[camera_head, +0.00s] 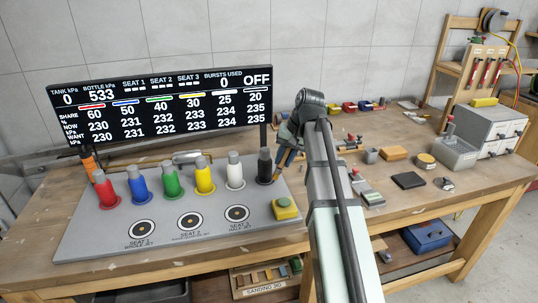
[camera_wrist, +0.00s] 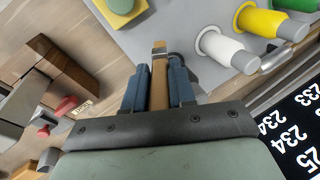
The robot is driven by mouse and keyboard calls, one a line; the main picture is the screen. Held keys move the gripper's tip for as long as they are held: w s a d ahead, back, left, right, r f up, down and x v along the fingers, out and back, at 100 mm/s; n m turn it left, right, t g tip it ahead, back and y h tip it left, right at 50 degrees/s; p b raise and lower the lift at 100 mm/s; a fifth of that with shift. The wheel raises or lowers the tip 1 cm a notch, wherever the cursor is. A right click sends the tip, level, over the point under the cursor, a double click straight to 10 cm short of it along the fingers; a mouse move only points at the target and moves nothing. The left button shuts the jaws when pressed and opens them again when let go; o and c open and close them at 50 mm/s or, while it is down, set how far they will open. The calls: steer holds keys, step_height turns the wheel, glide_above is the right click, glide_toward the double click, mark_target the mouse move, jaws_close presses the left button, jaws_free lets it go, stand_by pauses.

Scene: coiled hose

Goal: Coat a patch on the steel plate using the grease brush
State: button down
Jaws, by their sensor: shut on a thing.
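My gripper (camera_wrist: 160,85) is shut on a flat brown wooden strip (camera_wrist: 159,70), which looks like the handle of the grease brush. No bristles can be made out. In the head view my gripper (camera_head: 287,154) hangs over the right end of the grey board, close beside the black-capped peg (camera_head: 264,168). In the wrist view the strip's end lies over the grey board, near a dark round thing partly hidden by a finger. I cannot tell whether it touches. No steel plate can be surely made out; a dark flat square (camera_head: 408,180) lies on the bench at right.
The grey board (camera_head: 100,236) carries several coloured pegs, round targets and a yellow button block (camera_head: 286,209). A display (camera_head: 165,108) stands behind it. Small blocks and tools lie to the right, with a grey drawer unit (camera_head: 490,129) beyond. The bench's front right is clear.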

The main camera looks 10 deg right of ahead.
steer(key=s+d+r+t+h, duration=0.1)
steer(key=d+r, duration=0.1)
steer(key=d, duration=1.9)
steer(key=s+d+r+t+h, duration=0.1)
steer(key=s+d+h, duration=0.1)
steer(key=d, duration=1.8)
steer(key=s+d, duration=0.6)
steer(key=d, duration=0.7)
steer(key=shift+f, duration=1.85)
